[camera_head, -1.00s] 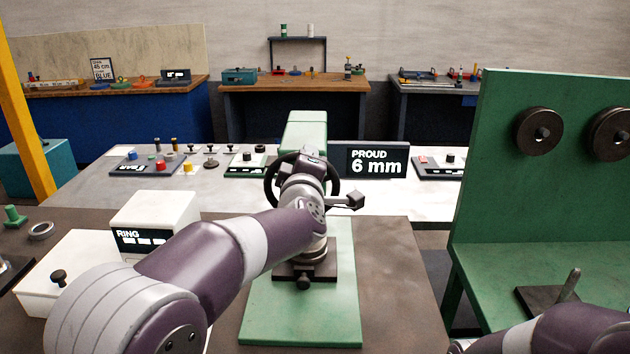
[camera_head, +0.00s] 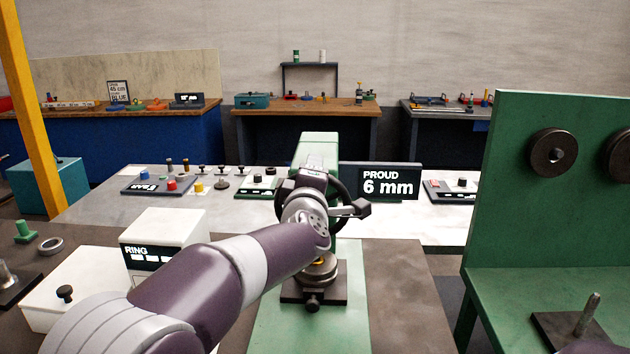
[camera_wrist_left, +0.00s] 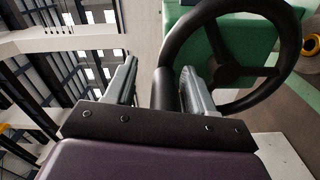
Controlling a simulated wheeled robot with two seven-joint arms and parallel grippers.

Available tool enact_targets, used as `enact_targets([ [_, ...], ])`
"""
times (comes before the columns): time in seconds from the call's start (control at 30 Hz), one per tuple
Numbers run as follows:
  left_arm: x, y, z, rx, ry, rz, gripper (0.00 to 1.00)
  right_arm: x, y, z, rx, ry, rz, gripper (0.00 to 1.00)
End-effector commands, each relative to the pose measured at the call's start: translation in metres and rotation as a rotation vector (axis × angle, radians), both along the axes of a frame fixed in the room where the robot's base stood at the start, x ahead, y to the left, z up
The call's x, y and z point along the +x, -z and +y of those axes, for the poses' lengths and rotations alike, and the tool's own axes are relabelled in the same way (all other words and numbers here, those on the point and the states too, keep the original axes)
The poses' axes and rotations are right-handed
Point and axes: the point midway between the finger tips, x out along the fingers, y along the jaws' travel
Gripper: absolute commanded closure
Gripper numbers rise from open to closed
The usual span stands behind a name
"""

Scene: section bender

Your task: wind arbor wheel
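The black arbor wheel (camera_wrist_left: 228,72) fills the upper right of the left wrist view, mounted on a green body (camera_wrist_left: 262,40). In the head view the wheel (camera_head: 345,200) is mostly hidden behind my left wrist. My left gripper (camera_wrist_left: 161,72) is at the wheel, fingers apart. A black bar-like part of the wheel (camera_wrist_left: 165,90) stands between them, close to the right finger, with a clear gap to the left finger. The green press (camera_head: 320,150) stands behind the wheel, and a round stacked piece (camera_head: 318,271) sits on its dark base plate (camera_head: 328,294). My right gripper is out of view.
A display (camera_head: 380,182) reads "PROUD 6 mm". A white box marked RING (camera_head: 165,228) stands left of my left forearm. A green stand (camera_head: 530,220) with black knobs rises at right. Small parts lie on the grey table (camera_head: 100,205) behind.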

Motion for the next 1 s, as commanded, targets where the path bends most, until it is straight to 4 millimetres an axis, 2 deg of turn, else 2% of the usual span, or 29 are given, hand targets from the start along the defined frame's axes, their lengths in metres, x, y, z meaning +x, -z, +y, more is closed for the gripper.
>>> enact_targets([
  [0.47, -0.004, 0.003, 0.000, 0.001, 0.001, 0.004, 0.49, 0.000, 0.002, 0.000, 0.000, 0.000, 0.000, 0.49],
  [0.57, -0.017, 0.004, -0.001, 0.001, 0.003, 0.005, 0.49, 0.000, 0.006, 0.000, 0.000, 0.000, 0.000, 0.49],
  [0.9, -0.095, 0.005, -0.001, 0.000, 0.002, 0.005, 0.49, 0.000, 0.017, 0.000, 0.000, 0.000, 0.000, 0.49],
  [1.0, -0.112, 0.004, -0.001, 0.001, 0.001, 0.004, 0.49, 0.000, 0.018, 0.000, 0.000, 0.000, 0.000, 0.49],
])
